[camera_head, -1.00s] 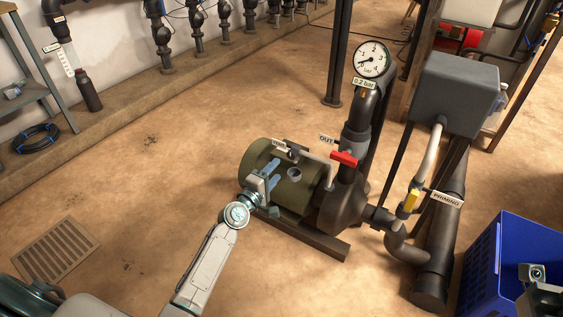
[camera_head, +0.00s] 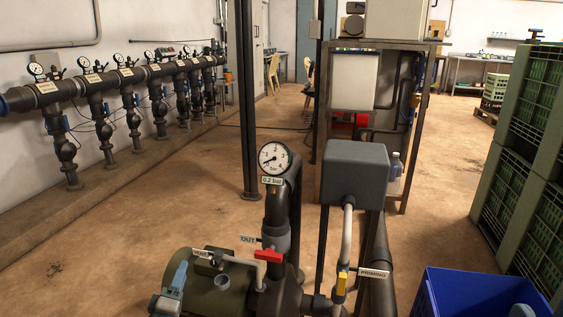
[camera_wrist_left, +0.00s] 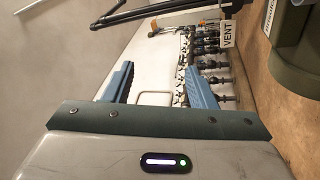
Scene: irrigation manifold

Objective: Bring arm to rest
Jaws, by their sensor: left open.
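My left gripper (camera_head: 170,290) is at the lower left of the head view, in front of the green pump motor (camera_head: 222,292). In the left wrist view its two blue fingers (camera_wrist_left: 158,86) stand wide apart with nothing between them. Most of my left arm is below the edge of the head view. I cannot tell whether the fingers touch the motor. My right gripper cannot be made out.
Beside the motor stand a red-handled valve (camera_head: 268,255), a pressure gauge (camera_head: 274,158) and a grey box (camera_head: 355,174). A yellow valve handle (camera_head: 341,284) and a blue crate (camera_head: 470,290) are to the right. A manifold runs along the left wall. Floor beyond is open.

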